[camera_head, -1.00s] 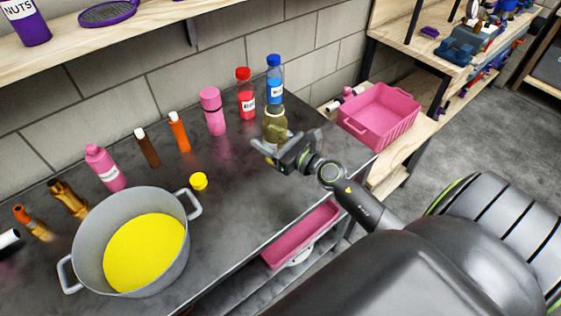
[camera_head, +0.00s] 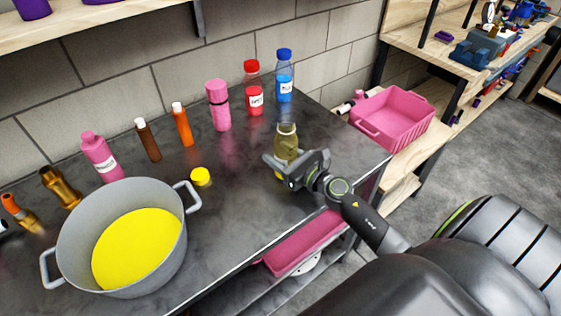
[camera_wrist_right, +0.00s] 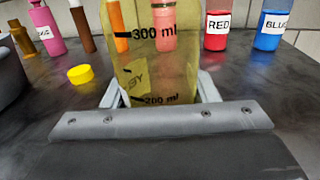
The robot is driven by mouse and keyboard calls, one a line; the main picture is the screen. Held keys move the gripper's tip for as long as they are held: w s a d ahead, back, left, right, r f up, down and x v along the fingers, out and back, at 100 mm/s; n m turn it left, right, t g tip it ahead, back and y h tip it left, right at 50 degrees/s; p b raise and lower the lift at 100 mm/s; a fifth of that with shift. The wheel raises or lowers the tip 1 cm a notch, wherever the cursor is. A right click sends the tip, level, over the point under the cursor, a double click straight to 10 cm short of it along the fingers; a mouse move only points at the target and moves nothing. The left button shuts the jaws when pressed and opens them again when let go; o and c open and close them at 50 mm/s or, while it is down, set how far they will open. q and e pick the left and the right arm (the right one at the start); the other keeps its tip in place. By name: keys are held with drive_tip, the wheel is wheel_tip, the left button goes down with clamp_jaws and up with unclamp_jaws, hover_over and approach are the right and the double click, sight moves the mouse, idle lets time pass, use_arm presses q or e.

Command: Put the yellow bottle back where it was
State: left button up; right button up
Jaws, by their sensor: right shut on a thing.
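The yellow bottle (camera_head: 287,136) is see-through with a yellow-olive tint and looks upright. My right gripper (camera_head: 292,166) is shut on its lower part. In the right wrist view the bottle (camera_wrist_right: 160,60) fills the middle, with "300 ml" and "200 ml" marks, between the fingers (camera_wrist_right: 160,98). I cannot tell whether its base touches the table. A yellow cap (camera_head: 200,176) lies on the dark table to its left; it also shows in the right wrist view (camera_wrist_right: 80,74). My left gripper is not in view.
A blue bottle (camera_head: 285,80) and a red bottle (camera_head: 254,95) stand behind, with a pink bottle (camera_head: 218,105) and several others leftward. A grey pot (camera_head: 75,232) with yellow contents is at front left. A pink crate (camera_head: 392,118) sits beyond the table's right end.

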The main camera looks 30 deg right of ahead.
drive_tip(key=shift+f, duration=0.4)
drive_tip(key=o, duration=1.2)
drive_tip(key=shift+c, duration=0.2)
drive_tip(key=shift+r, duration=0.15)
drive_tip(key=shift+s+d, duration=0.1)
drive_tip(key=shift+s, duration=0.15)
drive_tip(key=b+v, duration=0.1)
drive_tip(key=v, duration=0.2)
drive_tip(key=b+v, duration=0.2)
drive_tip(key=v, duration=0.1)
drive_tip(key=b+v, duration=0.1)
drive_tip(key=v, duration=0.2)
drive_tip(key=shift+s+f+b, duration=0.15)
drive_tip(key=shift+f+b, duration=0.2)
drive_tip(key=shift+s+d+r+b, duration=0.1)
drive_tip(key=shift+s+d+b, duration=0.15)
drive_tip(key=shift+s+b, duration=0.4)
drive_tip(key=shift+s+r, duration=0.25)
drive_tip(key=shift+s, duration=0.15)
